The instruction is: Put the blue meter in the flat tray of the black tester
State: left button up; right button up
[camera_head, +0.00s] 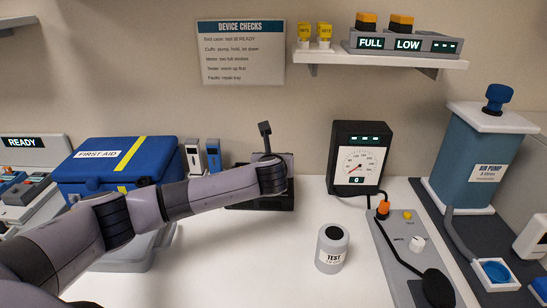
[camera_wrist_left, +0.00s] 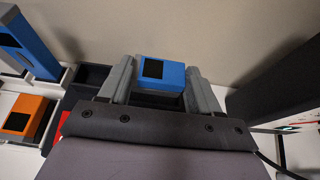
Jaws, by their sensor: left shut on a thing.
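The blue meter (camera_wrist_left: 172,74), with a dark square screen, is between the fingers of my left gripper (camera_wrist_left: 162,77) in the left wrist view. The gripper is shut on it. In the head view my left wrist hides the gripper and this meter. The black tester (camera_head: 283,203) stands at the back middle of the table, partly behind my wrist. Its dark tray part (camera_wrist_left: 90,76) shows beside and under the fingers in the wrist view. I cannot tell whether the meter touches the tray. My right gripper is not in view.
Another blue meter (camera_head: 213,155) and a white one (camera_head: 193,157) stand upright left of the tester. An orange device (camera_wrist_left: 22,117) lies nearby. A black gauge box (camera_head: 357,158) stands to the right. A white TEST cylinder (camera_head: 331,250) stands in front, with clear table around it.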

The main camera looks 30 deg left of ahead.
pick_arm(q)
jog(key=shift+f, duration=1.05)
dwell(0.4)
jog(key=o, duration=1.1)
jog(key=shift+v, duration=3.55)
